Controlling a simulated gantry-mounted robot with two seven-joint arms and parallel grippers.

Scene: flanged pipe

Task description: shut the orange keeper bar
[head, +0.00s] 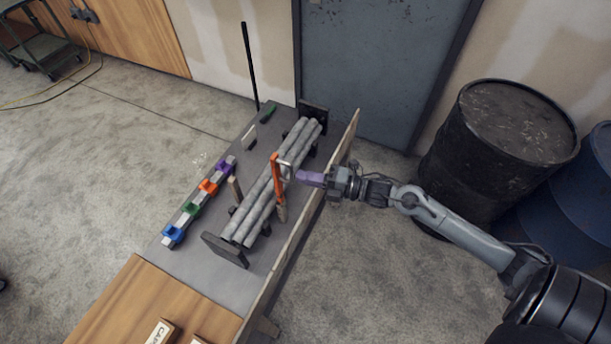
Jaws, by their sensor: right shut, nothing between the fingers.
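The orange keeper bar (277,181) shows as a narrow strip at the middle of a bundle of grey pipes (257,207). A pale metal bracket (287,170) is beside its upper end. I cannot tell from this view whether the bar is fully down across the pipes or tilted. My right gripper (299,176) has purple fingers, comes in from the right and is shut and empty. Its tips are just right of the bar and bracket; whether they touch is too small to tell. My left gripper is not in view.
A rail at the left carries blue (173,234), green (191,209), orange (208,187) and purple (223,167) blocks. Dark end plates (225,249) stand at the pipes' ends. A raised board (306,222) edges the bench's right side. A black drum (503,150) stands right.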

